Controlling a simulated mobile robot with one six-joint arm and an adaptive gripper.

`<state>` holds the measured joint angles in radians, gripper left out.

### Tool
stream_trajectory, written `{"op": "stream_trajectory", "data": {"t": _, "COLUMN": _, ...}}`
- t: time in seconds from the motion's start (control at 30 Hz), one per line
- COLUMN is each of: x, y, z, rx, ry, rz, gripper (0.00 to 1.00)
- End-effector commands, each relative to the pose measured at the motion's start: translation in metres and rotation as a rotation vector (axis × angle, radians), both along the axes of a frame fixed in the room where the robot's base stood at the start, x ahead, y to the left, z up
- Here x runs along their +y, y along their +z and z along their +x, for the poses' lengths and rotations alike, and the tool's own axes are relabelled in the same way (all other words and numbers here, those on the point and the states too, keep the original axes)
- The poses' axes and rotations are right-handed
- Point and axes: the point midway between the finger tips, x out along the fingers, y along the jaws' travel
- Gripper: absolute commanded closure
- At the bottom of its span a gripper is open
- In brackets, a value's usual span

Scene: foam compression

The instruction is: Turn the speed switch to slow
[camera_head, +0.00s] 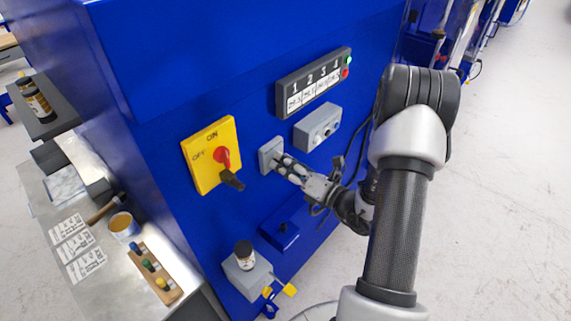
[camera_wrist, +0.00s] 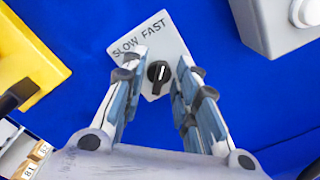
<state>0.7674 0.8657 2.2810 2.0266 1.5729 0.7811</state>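The speed switch is a black knob (camera_wrist: 158,72) on a light grey plate (camera_wrist: 172,35) marked SLOW and FAST in the wrist view. The knob's white line points roughly upward, between the two words; I cannot tell clearly which one it favours. In the head view the grey plate (camera_head: 268,155) sits on the blue machine, right of the yellow switch box. My gripper (camera_wrist: 158,76) is open, with one finger on each side of the knob and visible gaps to it. In the head view my gripper (camera_head: 284,162) reaches the plate and hides the knob.
A yellow ON/OFF box with a red and black switch (camera_head: 222,156) is close on the left. A grey button box (camera_head: 318,127) is close on the right. A numbered panel (camera_head: 313,82) is above.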

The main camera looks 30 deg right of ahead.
Motion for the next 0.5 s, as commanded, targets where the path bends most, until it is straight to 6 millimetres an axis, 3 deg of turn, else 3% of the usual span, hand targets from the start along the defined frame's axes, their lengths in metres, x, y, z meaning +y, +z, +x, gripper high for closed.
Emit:
{"op": "stream_trajectory", "data": {"t": 0.17, "x": -0.0001, "y": -0.0001, "z": -0.0002, "rx": 0.000, "ry": 0.000, "rz": 0.000, "gripper": 0.73}}
{"op": "stream_trajectory", "data": {"t": 0.5, "x": -0.0001, "y": 0.0000, "z": -0.0004, "rx": 0.000, "ry": 0.000, "rz": 0.000, "gripper": 0.96}}
